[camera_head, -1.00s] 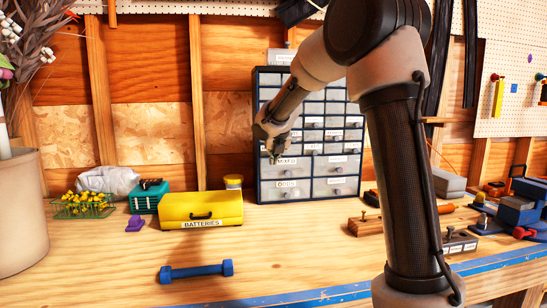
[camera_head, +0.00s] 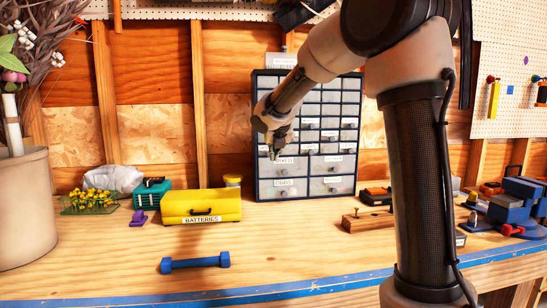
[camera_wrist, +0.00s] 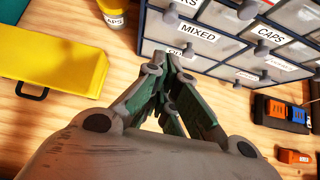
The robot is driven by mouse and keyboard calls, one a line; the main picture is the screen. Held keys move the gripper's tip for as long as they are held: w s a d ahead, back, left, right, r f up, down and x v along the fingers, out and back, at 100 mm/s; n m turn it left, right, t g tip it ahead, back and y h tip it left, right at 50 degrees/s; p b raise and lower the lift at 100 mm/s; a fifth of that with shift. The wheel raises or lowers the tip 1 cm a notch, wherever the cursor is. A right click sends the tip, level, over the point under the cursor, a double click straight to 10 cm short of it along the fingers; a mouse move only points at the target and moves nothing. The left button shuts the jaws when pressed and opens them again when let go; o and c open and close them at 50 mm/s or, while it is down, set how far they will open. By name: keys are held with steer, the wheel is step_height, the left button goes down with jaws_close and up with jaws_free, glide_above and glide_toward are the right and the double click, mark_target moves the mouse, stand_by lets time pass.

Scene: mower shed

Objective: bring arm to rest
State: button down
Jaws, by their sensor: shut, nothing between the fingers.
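My gripper (camera_head: 274,152) is shut and empty. It hangs from my raised arm above the workbench, in front of the drawer cabinet (camera_head: 306,188), pointing down. In the wrist view, the closed fingertips of my gripper (camera_wrist: 166,62) show against the lower drawers of the cabinet (camera_wrist: 220,68). I cannot tell from the views exactly how far the fingertips are from the drawer fronts.
A yellow batteries box (camera_head: 202,207), a blue dumbbell (camera_head: 195,262), a teal box (camera_head: 152,192) and a large pot (camera_head: 25,215) stand left on the bench. A wooden block (camera_head: 366,221) and a blue vise (camera_head: 512,207) lie right. The front middle is clear.

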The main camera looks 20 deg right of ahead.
steer(key=d+v, duration=0.1)
steer(key=v, duration=0.5)
steer(key=s+d+f+m+g, duration=0.1)
steer(key=s+f+m+g, duration=0.1)
steer(key=s+f+m, duration=0.5)
steer(key=s+f+m+g, duration=0.15)
steer(key=s+m, duration=0.35)
steer(key=m, duration=0.6)
steer(key=s+d+f+m+y, duration=0.1)
steer(key=s+m, duration=0.6)
steer(key=s, duration=0.6)
steer(key=s+d+f+m+g, duration=0.1)
steer(key=s+f+m, duration=0.1)
steer(key=s+m, duration=0.6)
steer(key=s, duration=0.5)
steer(key=shift+s+m+y, duration=0.15)
steer(key=shift+m+y, duration=0.15)
steer(key=shift+y, duration=0.1)
steer(key=shift+d, duration=0.15)
